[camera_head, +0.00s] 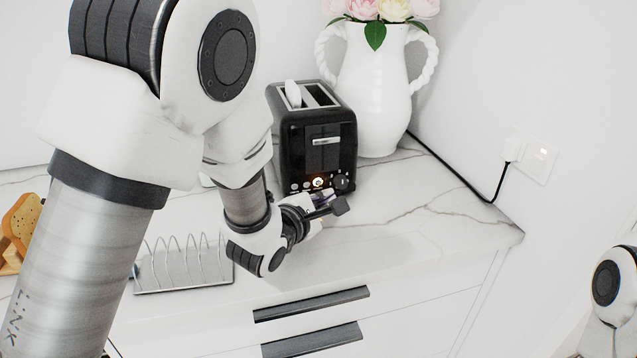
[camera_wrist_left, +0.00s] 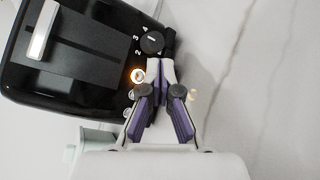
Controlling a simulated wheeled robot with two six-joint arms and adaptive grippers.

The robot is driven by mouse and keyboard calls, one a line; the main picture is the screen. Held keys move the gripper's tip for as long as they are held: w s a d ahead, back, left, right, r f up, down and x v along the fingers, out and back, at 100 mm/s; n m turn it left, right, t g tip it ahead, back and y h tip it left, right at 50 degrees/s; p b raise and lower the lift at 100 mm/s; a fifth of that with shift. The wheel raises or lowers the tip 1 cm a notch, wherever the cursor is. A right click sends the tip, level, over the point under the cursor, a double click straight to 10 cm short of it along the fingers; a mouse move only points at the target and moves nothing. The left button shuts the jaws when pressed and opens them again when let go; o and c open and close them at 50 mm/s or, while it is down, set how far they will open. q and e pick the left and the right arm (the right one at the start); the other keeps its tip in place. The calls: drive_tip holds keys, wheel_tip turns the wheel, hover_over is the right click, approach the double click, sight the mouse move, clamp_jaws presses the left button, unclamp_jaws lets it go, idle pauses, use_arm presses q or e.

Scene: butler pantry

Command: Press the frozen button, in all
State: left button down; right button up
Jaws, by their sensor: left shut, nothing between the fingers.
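A black toaster (camera_head: 290,150) stands on the counter, with a bread slice (camera_head: 293,93) in one slot. Its front has a lever (camera_head: 326,141), a row of small buttons and a dial (camera_head: 342,183). I cannot read which button is the frozen one. My left gripper (camera_head: 338,206) is shut and empty, just in front of the lower panel. In the left wrist view its fingertips (camera_wrist_left: 160,66) are close to the glowing button and dial (camera_wrist_left: 152,42). Contact cannot be told. My right gripper is out of view.
A wire toast rack (camera_head: 185,268) stands at the counter's front left. Bread-shaped items (camera_head: 20,230) are at the far left. A black cord (camera_head: 455,172) runs to a wall socket (camera_head: 530,155). The counter's right side is clear.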

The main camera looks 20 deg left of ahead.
use_arm(q)
drive_tip(key=shift+s+d, duration=0.45)
drive_tip(key=shift+s, duration=0.25)
drive_tip(key=shift+s+d, duration=0.45)
drive_tip(key=shift+s, duration=0.2)
